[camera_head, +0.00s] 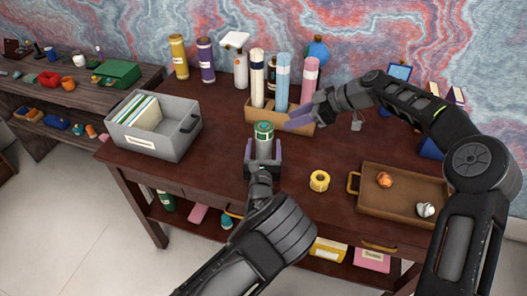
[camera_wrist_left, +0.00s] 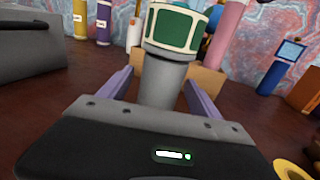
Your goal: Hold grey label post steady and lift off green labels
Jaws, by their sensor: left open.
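The grey label post (camera_head: 264,149) stands upright on the desk, with the green labels (camera_head: 264,131) around its top. In the left wrist view the grey post (camera_wrist_left: 163,82) rises straight ahead, and the green labels (camera_wrist_left: 175,28) are large and close. My left gripper (camera_head: 264,150) is open, with a purple finger on each side of the post; contact is not clear. My right gripper (camera_head: 301,117) is to the right of and behind the post, apart from the labels. Its purple fingers look spread and empty.
A grey file bin (camera_head: 165,147) stands at the left. A tan box with tall rolls (camera_head: 283,82) is behind the post. A yellow tape roll (camera_head: 320,181) and a brown tray (camera_head: 375,208) with two crumpled balls lie to the right. The desk between post and tray is mostly clear.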

